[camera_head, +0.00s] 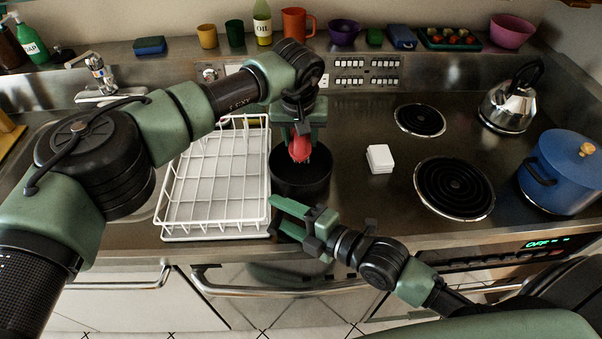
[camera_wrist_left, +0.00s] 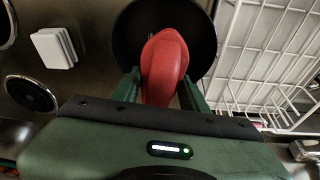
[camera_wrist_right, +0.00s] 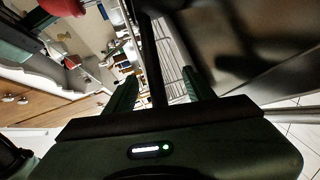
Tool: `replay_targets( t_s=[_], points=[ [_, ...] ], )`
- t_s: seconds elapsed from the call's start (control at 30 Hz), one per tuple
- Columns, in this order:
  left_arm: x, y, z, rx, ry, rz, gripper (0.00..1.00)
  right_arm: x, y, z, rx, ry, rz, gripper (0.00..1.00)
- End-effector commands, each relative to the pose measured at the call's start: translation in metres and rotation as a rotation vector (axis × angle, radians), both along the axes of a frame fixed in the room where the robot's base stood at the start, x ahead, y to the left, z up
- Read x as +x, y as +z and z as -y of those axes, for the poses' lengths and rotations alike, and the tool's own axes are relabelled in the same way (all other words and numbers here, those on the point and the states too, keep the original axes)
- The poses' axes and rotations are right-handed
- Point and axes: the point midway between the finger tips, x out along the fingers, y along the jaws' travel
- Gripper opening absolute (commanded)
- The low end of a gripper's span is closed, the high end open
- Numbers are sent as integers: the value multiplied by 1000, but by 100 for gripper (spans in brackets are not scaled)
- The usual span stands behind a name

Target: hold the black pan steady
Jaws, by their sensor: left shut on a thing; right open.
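The black pan (camera_head: 300,185) stands on the steel top just right of the dish rack; it also shows in the left wrist view (camera_wrist_left: 203,35). My left gripper (camera_head: 299,138) points down over the pan, shut on a red thing (camera_head: 300,150) with a rounded end, which fills the jaws in the left wrist view (camera_wrist_left: 165,62). My right gripper (camera_head: 277,213) is open, low at the pan's front side, fingers pointing left. In the right wrist view a dark bar (camera_wrist_right: 152,65), perhaps the pan's handle, lies between its fingers. I cannot tell whether they touch it.
A white wire dish rack (camera_head: 163,208) is close at the left. A white stack (camera_head: 380,158), two coil burners (camera_head: 454,187), a kettle (camera_head: 508,104) and a blue pot (camera_head: 567,175) are to the right. Cups and bowls line the back shelf.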

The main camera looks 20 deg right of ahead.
Motion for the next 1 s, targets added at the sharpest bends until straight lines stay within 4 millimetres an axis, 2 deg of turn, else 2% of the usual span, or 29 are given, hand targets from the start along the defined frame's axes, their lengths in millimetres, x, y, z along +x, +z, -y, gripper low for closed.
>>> replay_targets(
  t_s=[0.17, 0.8, 1.0],
  points=[
    [0, 4, 0, 0, 0, 1, 0, -5, 3, 4, 0, -1, 0, 54],
    [0, 32, 0, 0, 0, 1, 0, -56, 18, 39, -1, -1, -1, 54],
    [0, 35, 0, 0, 0, 0, 0, -64, 20, 44, 1, 0, 3, 54]
  ],
)
